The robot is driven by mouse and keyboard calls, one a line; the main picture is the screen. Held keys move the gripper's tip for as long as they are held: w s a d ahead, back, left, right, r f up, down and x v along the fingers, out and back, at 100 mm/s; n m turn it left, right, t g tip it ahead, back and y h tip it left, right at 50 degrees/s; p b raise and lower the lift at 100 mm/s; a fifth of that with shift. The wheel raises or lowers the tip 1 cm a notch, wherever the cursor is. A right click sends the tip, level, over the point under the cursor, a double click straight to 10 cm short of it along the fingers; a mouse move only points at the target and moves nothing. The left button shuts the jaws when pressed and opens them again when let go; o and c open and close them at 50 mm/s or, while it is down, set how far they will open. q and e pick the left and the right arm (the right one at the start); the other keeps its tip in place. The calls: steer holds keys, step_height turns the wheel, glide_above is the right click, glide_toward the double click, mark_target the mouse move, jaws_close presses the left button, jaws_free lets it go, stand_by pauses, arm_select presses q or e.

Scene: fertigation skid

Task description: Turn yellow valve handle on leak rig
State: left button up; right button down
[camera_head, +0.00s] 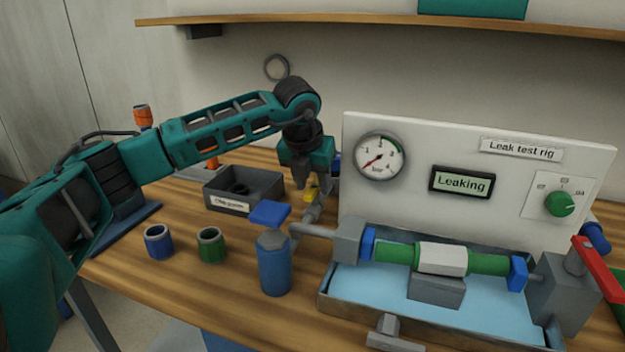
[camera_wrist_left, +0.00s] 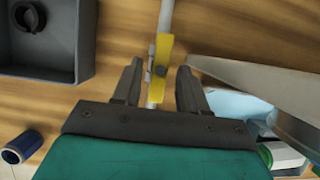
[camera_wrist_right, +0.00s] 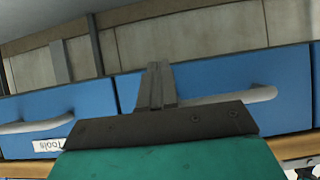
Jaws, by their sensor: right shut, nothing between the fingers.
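The yellow valve handle (camera_wrist_left: 164,68) sits on a thin grey pipe; in the left wrist view it lies between the two spread fingers of my left gripper (camera_wrist_left: 158,85), with gaps on both sides. In the head view my left gripper (camera_head: 306,180) points down over the yellow handle (camera_head: 309,195), left of the leak rig's white panel (camera_head: 440,145). The panel display (camera_head: 462,183) reads "Leaking". My right gripper (camera_wrist_right: 156,85) is shut and empty in the right wrist view, facing blue drawers; it is not in the head view.
A grey bin (camera_head: 265,185) stands left of my left gripper. A blue cylinder (camera_head: 274,270), a blue ring (camera_head: 158,241) and a green ring (camera_head: 211,245) stand in front. The rig's tray (camera_head: 440,318) holds a green pipe (camera_head: 398,254). A red handle (camera_head: 598,268) is at right.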

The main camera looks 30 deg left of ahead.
arm_select(q)
jaws_close()
arm_select(e)
steer(key=shift+f, duration=0.2)
